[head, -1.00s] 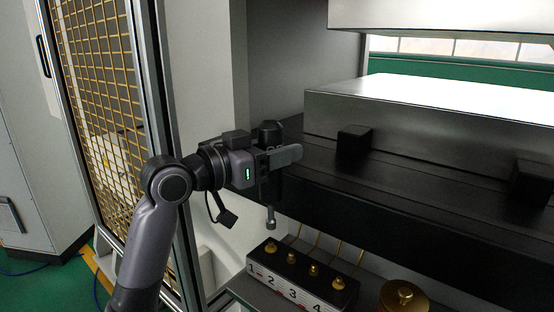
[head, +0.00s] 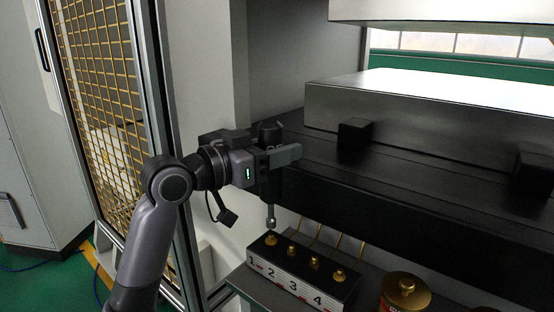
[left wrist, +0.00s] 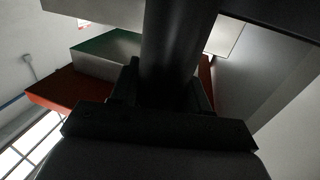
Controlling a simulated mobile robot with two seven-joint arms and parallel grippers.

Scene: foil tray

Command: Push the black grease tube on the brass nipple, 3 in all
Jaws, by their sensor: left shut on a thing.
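My left gripper (head: 283,156) is shut on the upright black grease tube (head: 270,133). The tube's thin grey nozzle (head: 271,215) points down below the jaws. In the left wrist view the tube is a large dark cylinder (left wrist: 175,50) between the jaws. A dark block with a white front numbered 1 to 4 (head: 297,285) carries a row of brass nipples. The nozzle end is just above the nipple at number 1 (head: 271,239); I cannot tell whether they touch. The other nipples (head: 314,263) are bare. My right gripper is not in view.
A black machine bed (head: 400,205) with a steel plate (head: 430,105) rises behind the block. Thin brass pipes (head: 318,234) run up behind the block. A can with a brass top (head: 404,288) stands to the right. A yellow mesh guard (head: 100,90) is at left.

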